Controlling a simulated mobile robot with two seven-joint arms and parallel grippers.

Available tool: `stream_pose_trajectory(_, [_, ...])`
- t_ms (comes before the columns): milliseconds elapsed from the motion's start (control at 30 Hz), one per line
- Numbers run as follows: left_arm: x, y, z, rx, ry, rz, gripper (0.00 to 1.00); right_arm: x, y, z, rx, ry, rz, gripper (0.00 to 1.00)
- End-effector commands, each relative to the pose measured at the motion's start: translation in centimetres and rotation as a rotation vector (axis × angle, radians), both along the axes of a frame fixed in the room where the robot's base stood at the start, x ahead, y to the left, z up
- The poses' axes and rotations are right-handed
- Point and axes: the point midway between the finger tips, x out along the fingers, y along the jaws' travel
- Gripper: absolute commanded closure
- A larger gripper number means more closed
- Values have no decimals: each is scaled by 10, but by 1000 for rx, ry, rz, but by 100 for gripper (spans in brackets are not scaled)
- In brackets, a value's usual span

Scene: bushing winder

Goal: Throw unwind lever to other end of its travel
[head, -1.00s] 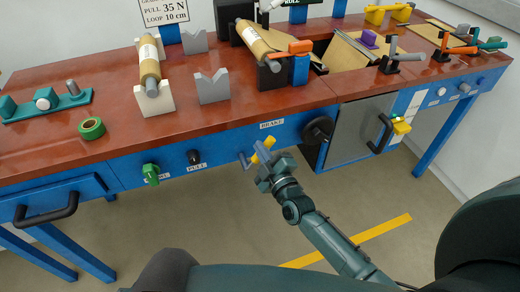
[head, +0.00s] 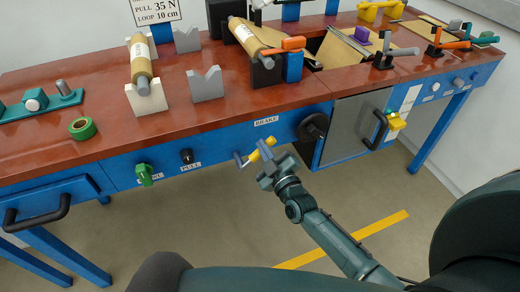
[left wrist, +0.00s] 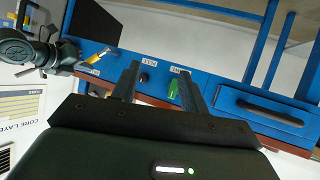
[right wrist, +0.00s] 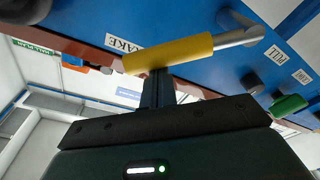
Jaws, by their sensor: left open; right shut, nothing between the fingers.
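A lever with a yellow grip (head: 270,142) sticks out from the blue bench front under the BRAKE label. Its grip lies across the right wrist view (right wrist: 180,50), on a grey metal rod. My right gripper (head: 264,150) is shut and empty, its fingers right against or just beside the yellow grip; I cannot tell whether they touch. I cannot read an unwind label on any lever. My left gripper (left wrist: 160,72) is open and empty, out of the head view. Beyond its fingers are a black PULL knob (left wrist: 144,77) and a green handle (left wrist: 172,88).
The bench front also carries the black knob (head: 186,156), the green handle (head: 144,174), a black round knob (head: 313,127) and a grey door (head: 350,130). Rolls, V-blocks and several levers stand on the red-brown top (head: 215,120). Floor in front is clear.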

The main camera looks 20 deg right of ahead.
Motion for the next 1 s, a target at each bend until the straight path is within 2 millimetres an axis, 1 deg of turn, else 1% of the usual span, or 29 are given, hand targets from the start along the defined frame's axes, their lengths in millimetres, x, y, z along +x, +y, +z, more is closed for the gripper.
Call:
stream_pose_trajectory(33, [0, 0, -5, -6, 0, 1, 56, 0, -4, -7, 36, 4, -1, 100])
stream_pose_trajectory(300, [3, 0, -10, -36, -10, 14, 56, 1, -20, -24, 264, 12, -1, 100])
stream_pose_trajectory(500, [3, -1, -15, -56, -7, 23, 56, 1, -27, -33, 400, 15, -1, 100])
stream_pose_trajectory(733, [2, -2, -18, -67, -4, 25, 56, 1, -31, -41, 405, 17, -1, 100])
stream_pose_trajectory(1000, [3, -2, -17, -73, -7, 26, 56, 1, -33, -43, 404, 16, -1, 100])
